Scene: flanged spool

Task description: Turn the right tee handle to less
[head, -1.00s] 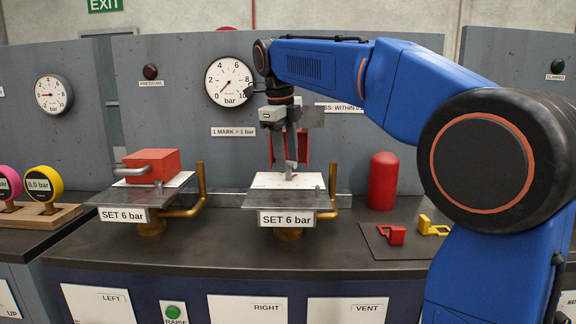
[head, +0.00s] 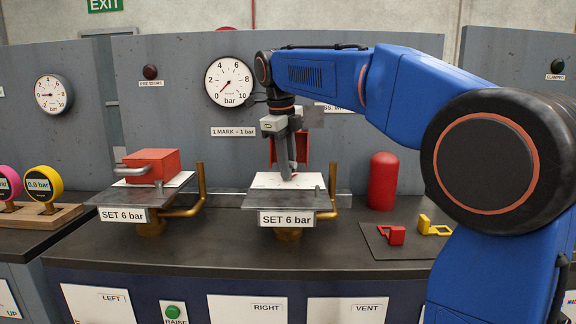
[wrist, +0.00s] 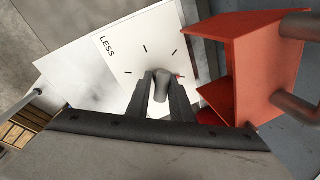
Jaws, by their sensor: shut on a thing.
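My gripper (head: 289,176) is over the right station and points down at its white dial plate (head: 262,180). In the wrist view, my gripper (wrist: 161,78) is shut on the grey tee handle (wrist: 161,88), with one dark finger on each side. The white plate (wrist: 120,50) carries the word LESS at its upper left and several short black marks around the handle. A small red mark lies just right of the handle. The lower part of the handle is hidden by my fingers. In the head view the handle is too small to tell apart.
A red cover (wrist: 265,70) stands open right beside my fingers. The left station has a closed red cover (head: 152,165). A brass pipe (head: 333,185) rises right of the right station. A red cylinder (head: 383,181) stands further right. The big gauge (head: 229,82) reads low.

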